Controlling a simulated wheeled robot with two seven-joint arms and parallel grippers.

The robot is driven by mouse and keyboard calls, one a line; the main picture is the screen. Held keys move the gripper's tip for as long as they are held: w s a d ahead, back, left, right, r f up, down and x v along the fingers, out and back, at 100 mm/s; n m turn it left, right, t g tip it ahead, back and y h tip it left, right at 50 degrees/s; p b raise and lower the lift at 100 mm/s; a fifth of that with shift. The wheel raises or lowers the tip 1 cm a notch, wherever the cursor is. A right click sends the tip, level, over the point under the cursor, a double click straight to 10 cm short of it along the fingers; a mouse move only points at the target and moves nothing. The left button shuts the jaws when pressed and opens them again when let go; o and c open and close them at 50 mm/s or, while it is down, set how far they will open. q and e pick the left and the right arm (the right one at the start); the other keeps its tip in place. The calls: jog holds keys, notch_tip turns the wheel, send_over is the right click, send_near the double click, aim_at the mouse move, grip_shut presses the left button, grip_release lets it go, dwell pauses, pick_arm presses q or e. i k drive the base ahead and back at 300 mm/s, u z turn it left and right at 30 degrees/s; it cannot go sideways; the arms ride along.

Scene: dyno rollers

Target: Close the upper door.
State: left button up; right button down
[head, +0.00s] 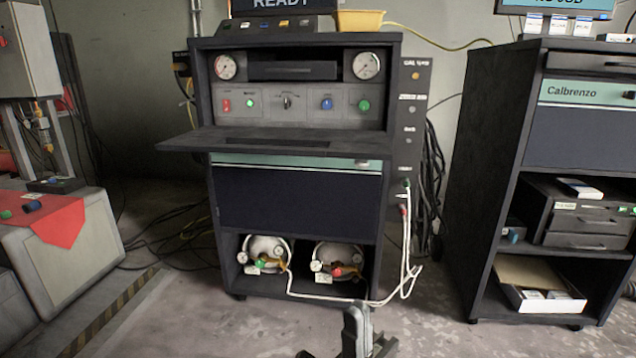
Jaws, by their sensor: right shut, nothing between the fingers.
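The upper door (275,141) of the middle cabinet (391,70) is open. It is a dark flap that juts out forward, roughly level, below a panel of knobs and buttons. A second dark door with a teal strip (296,163) sits beneath it and looks shut. My right gripper (357,318) is at the bottom centre, in front of the cabinet and well below the open flap. It is shut and empty, touching nothing that I can see. My left gripper is not in view.
Two round tanks (338,258) stand in the cabinet's bottom bay. A white hose (406,250) hangs at its right side. A Calbrenzo cabinet (510,110) stands at the right, a grey machine with a red cloth (62,222) at the left. Floor shows between them.

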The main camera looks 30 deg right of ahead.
aim_at(368, 145)
jog(key=u, duration=0.6)
jog(key=i, duration=0.9)
jog(key=z, duration=1)
jog(key=i, duration=0.4)
jog(key=z, duration=0.35)
